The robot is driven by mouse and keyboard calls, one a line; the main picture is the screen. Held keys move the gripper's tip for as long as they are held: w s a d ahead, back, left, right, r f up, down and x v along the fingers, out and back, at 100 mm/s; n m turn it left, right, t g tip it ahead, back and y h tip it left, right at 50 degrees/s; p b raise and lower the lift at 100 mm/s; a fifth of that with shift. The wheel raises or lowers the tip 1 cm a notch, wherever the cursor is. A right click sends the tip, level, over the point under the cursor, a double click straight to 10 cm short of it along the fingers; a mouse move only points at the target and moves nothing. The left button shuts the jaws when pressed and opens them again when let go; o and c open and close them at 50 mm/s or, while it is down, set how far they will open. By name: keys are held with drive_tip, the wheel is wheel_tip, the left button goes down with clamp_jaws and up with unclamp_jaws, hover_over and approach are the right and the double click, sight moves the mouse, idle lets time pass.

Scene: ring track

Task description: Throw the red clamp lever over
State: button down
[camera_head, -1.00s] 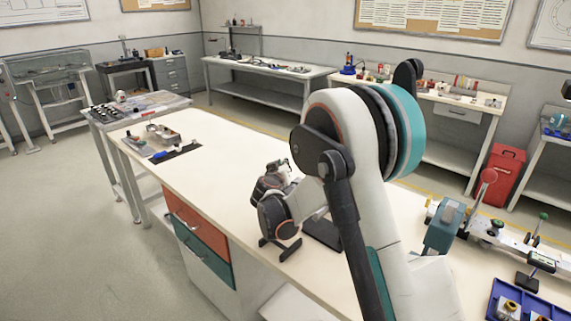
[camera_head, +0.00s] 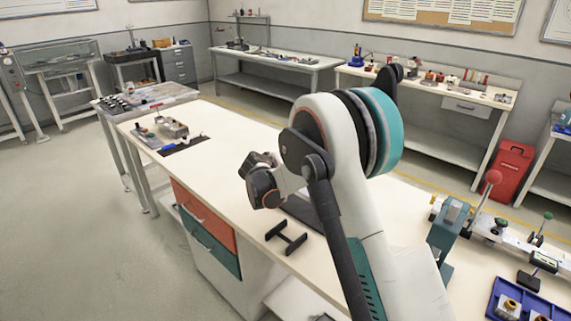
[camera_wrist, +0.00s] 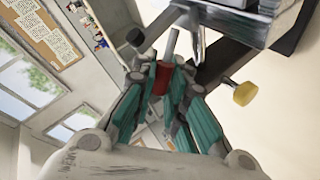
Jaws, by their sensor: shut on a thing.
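The red clamp lever grip (camera_wrist: 161,78) shows in the wrist view, with a grey metal rod running from it toward the top of the picture. My gripper (camera_wrist: 164,74) has its teal fingers closed around the red grip from both sides. A grey metal body (camera_wrist: 236,22) lies just beyond, at the upper right, with a yellow-topped knob (camera_wrist: 245,93) on a rod below it. In the head view my wrist is over the bench; the fingers and the lever are hidden there.
The long cream bench (camera_head: 236,133) carries a dark H-shaped stand (camera_head: 286,237) near its front edge and a small fixture (camera_head: 172,127) at its far end. The bench middle is mostly clear.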

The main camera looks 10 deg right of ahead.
idle(0.3)
drive_tip(key=c, duration=1.6)
unclamp_jaws()
drive_tip(key=shift+a, duration=0.1)
drive_tip(key=v, duration=0.8)
